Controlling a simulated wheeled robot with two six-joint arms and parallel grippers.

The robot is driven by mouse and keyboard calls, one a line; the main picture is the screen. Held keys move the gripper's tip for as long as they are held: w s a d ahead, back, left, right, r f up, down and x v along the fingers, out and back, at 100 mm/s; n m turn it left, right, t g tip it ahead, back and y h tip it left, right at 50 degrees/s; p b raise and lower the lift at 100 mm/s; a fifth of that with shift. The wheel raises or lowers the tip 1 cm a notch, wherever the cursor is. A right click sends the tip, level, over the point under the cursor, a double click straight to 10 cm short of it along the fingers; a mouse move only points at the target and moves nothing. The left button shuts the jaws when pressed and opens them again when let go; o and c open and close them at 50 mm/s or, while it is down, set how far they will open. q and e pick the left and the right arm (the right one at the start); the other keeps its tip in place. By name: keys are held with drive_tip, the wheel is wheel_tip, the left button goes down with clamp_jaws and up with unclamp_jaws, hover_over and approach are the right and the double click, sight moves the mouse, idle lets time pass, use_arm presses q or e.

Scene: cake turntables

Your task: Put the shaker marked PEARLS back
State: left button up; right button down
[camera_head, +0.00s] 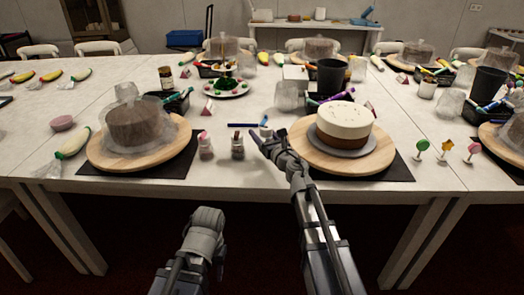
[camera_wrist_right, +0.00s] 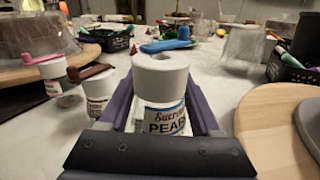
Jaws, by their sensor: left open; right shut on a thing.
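The shaker marked PEARLS (camera_wrist_right: 162,82), white-capped with a partly covered label, stands upright between the fingers of my right gripper (camera_wrist_right: 165,112) in the wrist view. My right gripper is shut on it. I cannot tell whether its base touches the table. In the head view my right gripper (camera_head: 266,142) is left of the white-topped cake, and the shaker is hidden there. A pink-topped shaker (camera_head: 205,150) and a brown-topped shaker (camera_head: 238,150) stand to its left; both also show in the wrist view. My left gripper (camera_head: 207,217) is open, in front of the table edge, apart from everything.
The white-topped cake (camera_head: 346,120) on a round board (camera_head: 306,152) stands close on the right. A covered brown cake (camera_head: 133,126) on a board is at left. Black baskets (camera_head: 177,103) and a blue item (camera_head: 265,132) lie behind.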

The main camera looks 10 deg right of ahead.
drive_tip(key=shift+f, duration=0.1)
wheel_tip(320, 180, down, 4)
drive_tip(key=b, duration=0.3)
drive_tip(key=shift+r, duration=0.25)
drive_tip(key=shift+b, duration=0.3)
drive_tip(key=shift+f, duration=0.15)
drive_tip(key=shift+c, duration=0.4)
unclamp_jaws()
drive_tip(key=shift+s+d+r, duration=0.1)
drive_tip(key=shift+s+r, duration=0.1)
drive_tip(key=shift+s, duration=0.15)
drive_tip(key=v, duration=1.1)
drive_tip(key=shift+s+d, duration=0.1)
